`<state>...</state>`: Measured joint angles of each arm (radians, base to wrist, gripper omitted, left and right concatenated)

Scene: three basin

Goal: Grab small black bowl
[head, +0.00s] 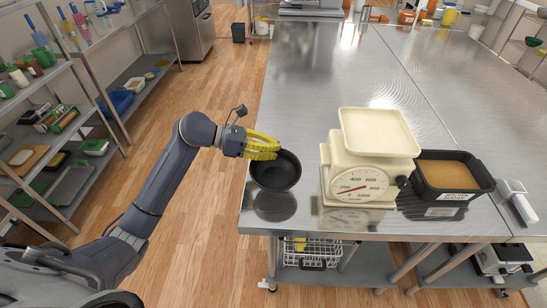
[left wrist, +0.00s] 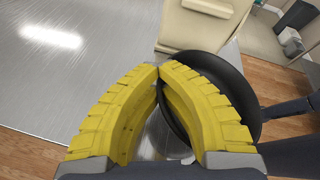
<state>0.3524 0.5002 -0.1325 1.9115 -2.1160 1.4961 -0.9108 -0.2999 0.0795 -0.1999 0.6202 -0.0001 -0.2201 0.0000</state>
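The small black bowl (head: 282,172) is at the table's left edge in the head view, tilted with its opening showing. A dark reflection below it on the metal suggests it is raised off the table. My left gripper (head: 270,152), with yellow fingers, is at the bowl's upper left rim. In the left wrist view the fingertips (left wrist: 159,68) close together on the rim of the bowl (left wrist: 233,72), one finger on each side of its wall. The right finger hides part of the bowl. My right gripper is not in view.
A cream scale (head: 378,131) stands just right of the bowl. Beyond it are a black tray with brown contents (head: 484,186) and a white-handled tool (head: 519,203). The metal table (head: 320,70) is largely clear behind. Shelves (head: 125,22) stand at the left across the wooden floor.

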